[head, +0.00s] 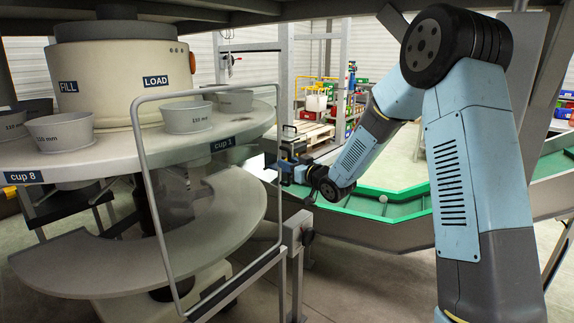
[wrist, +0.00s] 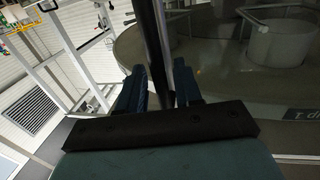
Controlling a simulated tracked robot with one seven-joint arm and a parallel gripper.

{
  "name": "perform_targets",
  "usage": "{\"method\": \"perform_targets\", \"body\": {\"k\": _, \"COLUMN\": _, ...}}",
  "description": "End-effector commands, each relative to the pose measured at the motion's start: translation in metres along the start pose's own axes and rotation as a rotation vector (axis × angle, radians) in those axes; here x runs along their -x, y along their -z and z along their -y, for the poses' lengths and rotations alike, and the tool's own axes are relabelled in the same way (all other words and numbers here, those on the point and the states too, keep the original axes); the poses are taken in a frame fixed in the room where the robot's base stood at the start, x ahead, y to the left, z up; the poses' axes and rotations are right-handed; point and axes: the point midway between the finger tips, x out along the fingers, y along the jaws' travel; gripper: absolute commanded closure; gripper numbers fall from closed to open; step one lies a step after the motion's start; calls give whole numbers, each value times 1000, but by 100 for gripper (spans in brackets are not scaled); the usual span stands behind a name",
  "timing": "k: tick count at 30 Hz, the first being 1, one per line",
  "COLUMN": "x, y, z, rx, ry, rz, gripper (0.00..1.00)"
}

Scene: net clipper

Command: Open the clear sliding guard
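The clear sliding guard (head: 207,90) is a see-through panel in a thin grey rounded frame, standing in front of the round filling machine. Its near upright is at the left and its far upright at the right. My gripper (head: 272,166) is at the far upright, about halfway up. In the wrist view my gripper (wrist: 161,88) has its two dark blue fingers apart, one on each side of a dark upright bar (wrist: 152,35), which looks like the guard's frame. A small gap seems to show beside the bar. Contact on the far side is hidden.
The round white table (head: 85,155) with metal cups (head: 187,117) is behind the guard. A grey post with a small box (head: 297,228) stands below my gripper. A green-edged conveyor (head: 380,205) runs behind my arm to the right.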

Motion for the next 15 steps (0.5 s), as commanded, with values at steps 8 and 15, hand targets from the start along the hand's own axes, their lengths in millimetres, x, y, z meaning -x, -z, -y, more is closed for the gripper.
{"method": "perform_targets", "body": {"k": 8, "x": -1, "y": 0, "z": 0, "rx": 0, "ry": 0, "rz": 0, "gripper": 68}}
{"method": "perform_targets", "body": {"k": 15, "x": -1, "y": 0, "z": 0, "rx": 0, "ry": 0, "rz": 0, "gripper": 91}}
